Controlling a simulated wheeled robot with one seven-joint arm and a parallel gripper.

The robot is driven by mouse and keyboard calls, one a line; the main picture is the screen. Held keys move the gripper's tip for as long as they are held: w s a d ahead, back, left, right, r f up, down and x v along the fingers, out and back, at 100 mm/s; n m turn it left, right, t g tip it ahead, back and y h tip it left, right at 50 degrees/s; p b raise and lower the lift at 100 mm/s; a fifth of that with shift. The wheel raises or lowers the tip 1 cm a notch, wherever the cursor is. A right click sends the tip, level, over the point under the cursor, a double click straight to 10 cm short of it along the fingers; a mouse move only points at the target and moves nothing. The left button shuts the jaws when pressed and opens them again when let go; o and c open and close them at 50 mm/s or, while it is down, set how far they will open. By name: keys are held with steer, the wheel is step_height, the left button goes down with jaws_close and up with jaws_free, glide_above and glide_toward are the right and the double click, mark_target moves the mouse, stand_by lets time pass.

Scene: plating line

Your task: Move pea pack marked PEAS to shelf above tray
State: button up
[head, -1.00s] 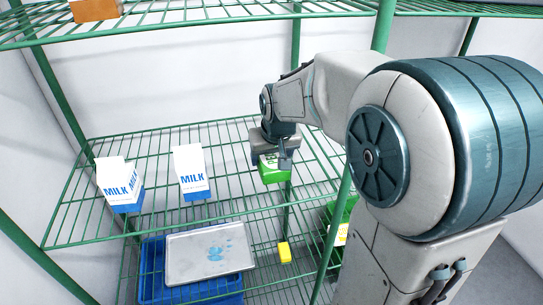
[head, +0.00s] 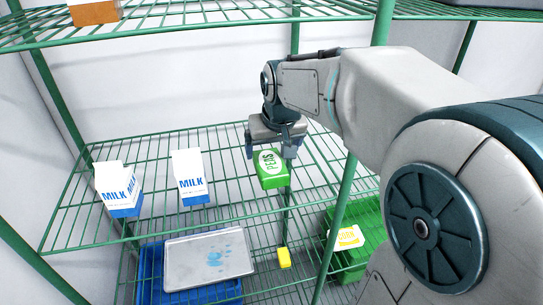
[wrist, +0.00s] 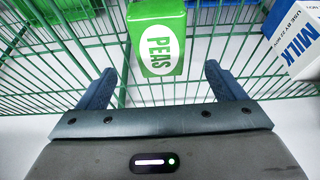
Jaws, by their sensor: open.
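The green pea pack (head: 270,170), marked PEAS on a white oval, sits on the middle wire shelf (head: 90,222) toward its right part. It also shows in the wrist view (wrist: 157,38), label facing the camera. My gripper (head: 268,150) is open and empty just behind and above the pack in the head view. In the wrist view its two fingers (wrist: 158,90) are spread wide, and the pack lies beyond the fingertips, apart from them. A grey tray (head: 175,268) with blue wet marks lies on a level below the middle shelf, over a blue crate (head: 150,285).
Two milk cartons (head: 190,180) stand on the middle shelf left of the pack; one shows at the wrist view's right edge (wrist: 298,42). A yellow block (head: 284,257) and a green crate (head: 350,265) are lower down. A green post (head: 345,195) stands right of the pack.

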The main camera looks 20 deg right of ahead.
steer(key=shift+s+r, duration=0.25)
steer(key=shift+r, duration=0.15)
steer(key=s+f, duration=0.3)
steer(key=s, duration=0.6)
steer(key=s+f+g, duration=0.1)
steer(key=s+f, duration=0.3)
steer(key=s, duration=0.5)
steer(key=shift+f+g, duration=0.2)
steer(key=shift+g, duration=0.1)
